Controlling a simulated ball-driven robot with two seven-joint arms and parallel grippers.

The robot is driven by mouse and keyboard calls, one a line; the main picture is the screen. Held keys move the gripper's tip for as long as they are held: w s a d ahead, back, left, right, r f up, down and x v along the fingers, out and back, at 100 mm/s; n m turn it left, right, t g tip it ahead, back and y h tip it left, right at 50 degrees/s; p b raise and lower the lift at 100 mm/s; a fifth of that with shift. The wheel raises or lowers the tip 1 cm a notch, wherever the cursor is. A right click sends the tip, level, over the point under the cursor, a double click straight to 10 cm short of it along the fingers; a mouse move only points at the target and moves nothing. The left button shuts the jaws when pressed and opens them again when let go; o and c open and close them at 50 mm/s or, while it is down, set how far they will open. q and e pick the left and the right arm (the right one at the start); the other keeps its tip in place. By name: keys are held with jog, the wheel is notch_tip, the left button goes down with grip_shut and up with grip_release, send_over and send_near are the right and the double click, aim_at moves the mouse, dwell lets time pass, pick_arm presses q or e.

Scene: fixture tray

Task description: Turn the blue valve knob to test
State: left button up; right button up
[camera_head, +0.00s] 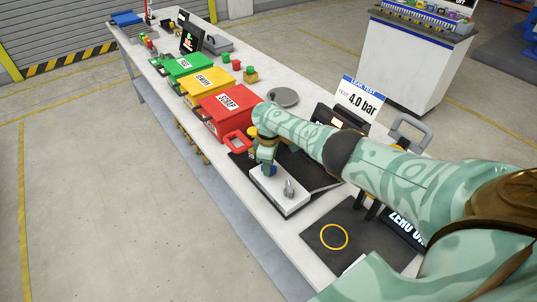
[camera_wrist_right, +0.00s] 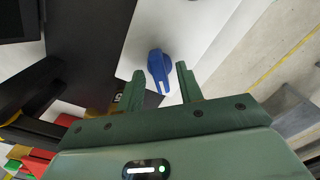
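The blue valve knob (camera_wrist_right: 160,68) is on a white-topped fixture; a white mark shows near its end. In the head view only a bit of the knob (camera_head: 270,170) shows below my right gripper (camera_head: 266,164). In the right wrist view, my right gripper (camera_wrist_right: 160,78) is open, with one green finger on each side of the knob and a gap on both sides. My left gripper is not in view.
Red (camera_head: 228,110), yellow (camera_head: 207,85) and green (camera_head: 184,66) bins stand along the bench left of my right arm. A sign reading "4.0 bar" (camera_head: 360,101) stands behind my arm. A dark mat with a yellow ring (camera_head: 333,237) lies in front.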

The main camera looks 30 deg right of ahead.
notch_tip(320, 180, up, 16)
jog(key=p, duration=0.7)
jog(key=shift+p, duration=0.35)
